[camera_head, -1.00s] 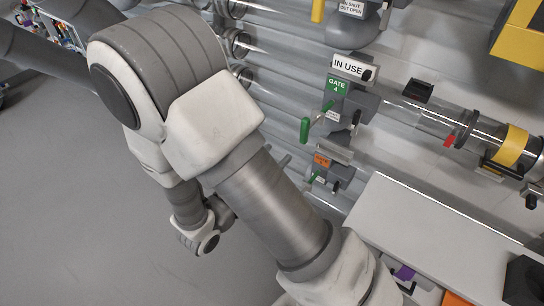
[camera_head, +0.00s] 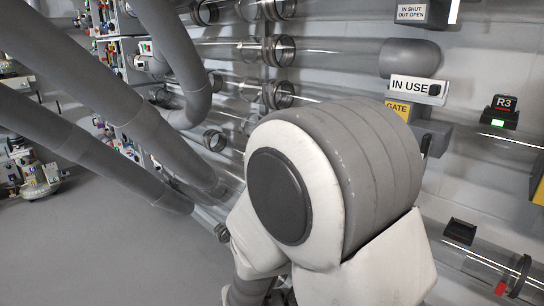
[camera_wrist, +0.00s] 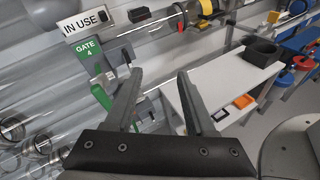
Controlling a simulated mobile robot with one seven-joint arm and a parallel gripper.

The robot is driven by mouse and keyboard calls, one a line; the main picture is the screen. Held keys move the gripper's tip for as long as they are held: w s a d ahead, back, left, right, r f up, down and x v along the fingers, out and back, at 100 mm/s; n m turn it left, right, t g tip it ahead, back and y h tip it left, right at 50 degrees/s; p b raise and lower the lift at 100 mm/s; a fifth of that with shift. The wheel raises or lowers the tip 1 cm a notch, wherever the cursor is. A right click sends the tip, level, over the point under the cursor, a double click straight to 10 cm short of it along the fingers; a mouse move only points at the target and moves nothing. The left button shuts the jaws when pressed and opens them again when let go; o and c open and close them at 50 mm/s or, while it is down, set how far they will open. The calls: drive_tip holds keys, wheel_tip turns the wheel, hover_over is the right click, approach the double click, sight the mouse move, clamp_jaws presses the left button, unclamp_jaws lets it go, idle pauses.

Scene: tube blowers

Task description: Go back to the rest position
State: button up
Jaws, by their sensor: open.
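My gripper (camera_wrist: 157,80) shows in the wrist view with its two grey fingers spread apart and nothing between them. The left finger appears beside the green handle (camera_wrist: 102,97) of Gate 4 (camera_wrist: 87,50); I cannot tell whether they touch. An IN USE sign (camera_wrist: 84,21) is above that gate. In the head view my arm fills the middle and lower right, and my gripper is out of sight.
Clear tubes (camera_head: 335,50) run along the wall. Thick grey hoses (camera_head: 150,110) cross the left, above open grey floor (camera_head: 90,240). A black R3 box (camera_head: 500,112) sits at right. The wrist view shows a white table (camera_wrist: 215,80) with a dark container (camera_wrist: 262,52) on it.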

drive_tip(key=s+d+r+m+g+y+p, duration=0.45)
drive_tip(key=s+r+m+y, duration=0.2)
drive_tip(key=s+m, duration=0.3)
drive_tip(key=a+r+m+t+y+p, duration=0.3)
drive_tip(key=a+r+m+t+y, duration=0.2)
drive_tip(key=r+m, duration=0.4)
drive_tip(key=shift+s+a+r+y, duration=0.3)
drive_tip(key=shift+a+r+y, duration=0.25)
drive_tip(key=shift+r+y, duration=1.1)
drive_tip(key=shift+r+h, duration=0.25)
drive_tip(key=shift+h, duration=0.05)
